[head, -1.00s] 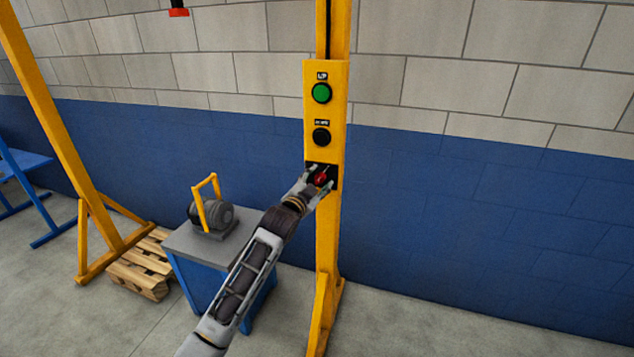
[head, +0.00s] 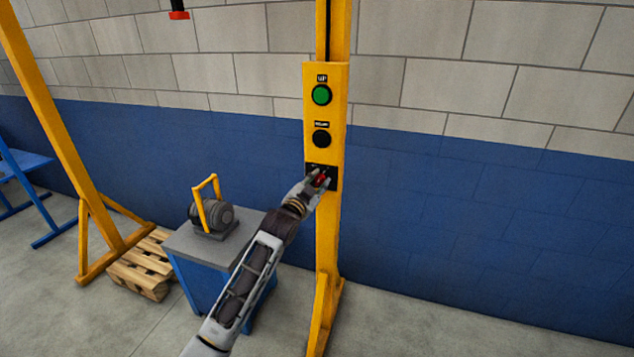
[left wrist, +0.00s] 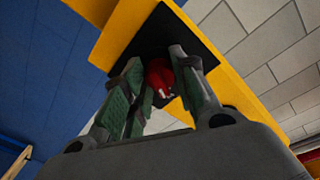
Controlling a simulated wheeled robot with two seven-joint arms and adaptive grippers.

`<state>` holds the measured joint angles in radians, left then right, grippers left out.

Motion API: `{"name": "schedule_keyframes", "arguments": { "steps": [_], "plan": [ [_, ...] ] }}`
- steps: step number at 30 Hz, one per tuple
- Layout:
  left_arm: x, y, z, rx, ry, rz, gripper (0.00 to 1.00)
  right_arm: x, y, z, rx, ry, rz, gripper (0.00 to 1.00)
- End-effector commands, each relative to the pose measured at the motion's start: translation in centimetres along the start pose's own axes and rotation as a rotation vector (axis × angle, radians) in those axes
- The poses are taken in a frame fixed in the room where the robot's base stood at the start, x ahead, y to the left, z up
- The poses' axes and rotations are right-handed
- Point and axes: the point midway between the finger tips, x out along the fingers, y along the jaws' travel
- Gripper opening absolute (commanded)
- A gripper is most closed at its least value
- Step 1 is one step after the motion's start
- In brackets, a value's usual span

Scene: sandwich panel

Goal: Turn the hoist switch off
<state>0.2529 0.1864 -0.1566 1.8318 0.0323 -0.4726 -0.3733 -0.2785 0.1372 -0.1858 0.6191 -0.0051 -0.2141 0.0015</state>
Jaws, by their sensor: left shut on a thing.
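The hoist switch is a red knob (head: 321,180) on a black plate (head: 333,184) at the bottom of the yellow control panel (head: 341,110). My left gripper (head: 320,178) is at the switch with its fingers shut around the red knob. In the left wrist view the red knob (left wrist: 159,80) sits between the two fingers of my left gripper (left wrist: 160,77), in front of the black plate (left wrist: 165,34). The fingers hide part of the knob, and I cannot read its set position. My right gripper is not in view.
A green button (head: 321,94) and a black button (head: 321,138) sit above the switch. Left of the post stands a grey-topped blue cabinet (head: 192,270) with a motor-like load (head: 222,214) on it. A wooden pallet (head: 140,268) lies farther left. The wall is right of the post.

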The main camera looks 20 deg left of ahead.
Motion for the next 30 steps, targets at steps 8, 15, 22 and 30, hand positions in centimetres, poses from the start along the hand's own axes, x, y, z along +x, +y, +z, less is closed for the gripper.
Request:
{"name": "schedule_keyframes", "arguments": {
  "steps": [8,15,22,30],
  "plan": [
    [0.0,0.0,-0.1,-0.208,0.012,-0.011,0.04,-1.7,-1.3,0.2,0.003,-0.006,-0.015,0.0],
    [0.0,0.1,-0.1,-0.434,0.027,-0.024,0.04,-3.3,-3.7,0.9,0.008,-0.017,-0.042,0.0],
    [0.0,0.1,0.0,-0.647,0.042,-0.037,0.04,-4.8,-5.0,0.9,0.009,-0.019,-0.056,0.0],
    [0.0,0.2,0.0,-0.838,0.056,-0.048,0.04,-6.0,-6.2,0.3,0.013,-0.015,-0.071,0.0]
  ]
}}
